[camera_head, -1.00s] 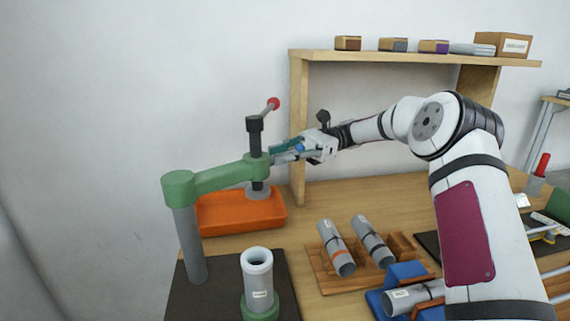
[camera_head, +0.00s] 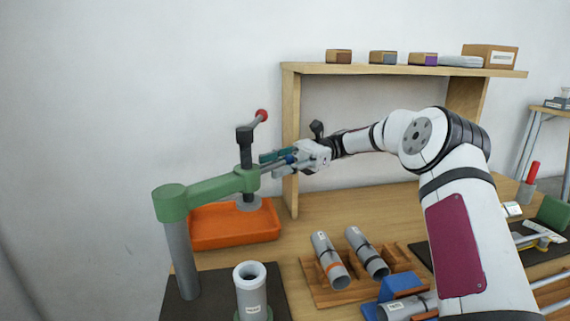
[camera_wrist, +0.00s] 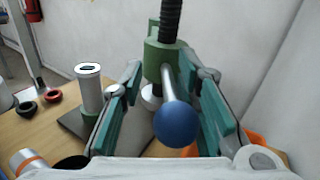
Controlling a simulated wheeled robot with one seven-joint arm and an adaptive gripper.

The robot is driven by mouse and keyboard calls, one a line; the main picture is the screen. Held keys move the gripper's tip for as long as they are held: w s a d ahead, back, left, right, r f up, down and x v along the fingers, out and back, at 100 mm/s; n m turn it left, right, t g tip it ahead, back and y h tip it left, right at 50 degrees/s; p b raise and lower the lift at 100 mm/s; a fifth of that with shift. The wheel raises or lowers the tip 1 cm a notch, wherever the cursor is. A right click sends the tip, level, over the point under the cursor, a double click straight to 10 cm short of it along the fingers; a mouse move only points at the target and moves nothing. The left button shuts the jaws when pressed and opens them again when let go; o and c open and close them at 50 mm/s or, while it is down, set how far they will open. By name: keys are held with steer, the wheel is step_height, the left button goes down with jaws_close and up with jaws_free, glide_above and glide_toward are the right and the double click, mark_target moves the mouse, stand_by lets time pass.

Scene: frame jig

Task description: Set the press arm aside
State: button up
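The green press arm (camera_head: 212,190) reaches right from a grey post (camera_head: 181,255) and overhangs the orange tray. Its head carries a black screw (camera_head: 246,153) with a red-knobbed lever (camera_head: 261,115). In the wrist view, a metal rod with a blue ball (camera_wrist: 176,124) sticks out from the green head (camera_wrist: 158,62) towards me. My gripper (camera_wrist: 169,85) is open, its teal-padded fingers on both sides of the rod and ball, with gaps visible. In the head view, my gripper (camera_head: 264,163) is at the right of the press head, and the fingers partly hide the ball.
A grey tube (camera_head: 251,292) stands upright in front of the arm. The orange tray (camera_head: 235,232) lies behind it. Two grey tubes (camera_head: 330,262) rest on a wooden rack (camera_head: 318,290) at right. A wooden shelf (camera_head: 400,69) stands behind my gripper. A blue holder (camera_head: 402,285) is at front right.

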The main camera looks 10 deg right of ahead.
steer(key=v, duration=0.7)
stand_by(0.3)
steer(key=shift+c, duration=0.3)
